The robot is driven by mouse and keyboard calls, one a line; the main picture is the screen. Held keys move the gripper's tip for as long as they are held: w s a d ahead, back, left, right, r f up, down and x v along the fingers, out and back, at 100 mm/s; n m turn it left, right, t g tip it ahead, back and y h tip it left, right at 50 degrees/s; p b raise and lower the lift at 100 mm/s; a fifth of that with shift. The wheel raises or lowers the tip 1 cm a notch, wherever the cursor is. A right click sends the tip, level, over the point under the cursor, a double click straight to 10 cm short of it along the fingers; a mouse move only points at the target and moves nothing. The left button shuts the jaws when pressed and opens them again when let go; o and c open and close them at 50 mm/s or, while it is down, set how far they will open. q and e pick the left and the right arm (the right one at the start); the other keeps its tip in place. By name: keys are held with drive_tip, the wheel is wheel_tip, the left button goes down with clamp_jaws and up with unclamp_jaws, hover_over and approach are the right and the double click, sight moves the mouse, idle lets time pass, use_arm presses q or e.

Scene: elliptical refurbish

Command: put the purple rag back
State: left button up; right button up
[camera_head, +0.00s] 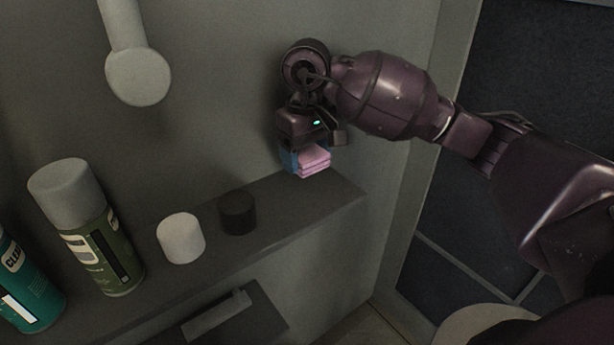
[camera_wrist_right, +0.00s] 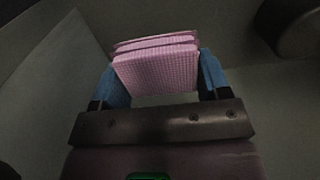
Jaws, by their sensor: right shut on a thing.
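The purple rag (camera_head: 313,161) is a folded pink-purple cloth in several layers. It is at the right end of the grey shelf (camera_head: 285,218), close to the wall. My right gripper (camera_head: 306,160) is shut on the rag from above. In the right wrist view the rag (camera_wrist_right: 155,70) sits between the two blue fingertips of the right gripper (camera_wrist_right: 158,80). I cannot tell whether the rag's underside touches the shelf. My left gripper is not in view.
On the shelf, left of the rag, stand a dark cylinder (camera_head: 238,213), a white cylinder (camera_head: 181,238), a green spray can (camera_head: 88,230) and a teal bottle (camera_head: 25,285). A rounded grey fixture (camera_head: 138,76) hangs above. A drawer-like box (camera_head: 225,315) is below the shelf.

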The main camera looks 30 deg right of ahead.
sight(307, 189)
drive_tip(key=shift+f, duration=2.75)
drive_tip(key=shift+f, duration=0.1)
drive_tip(key=o, duration=0.9)
wheel_tip(307, 189, up, 12)
drive_tip(key=shift+r, duration=0.15)
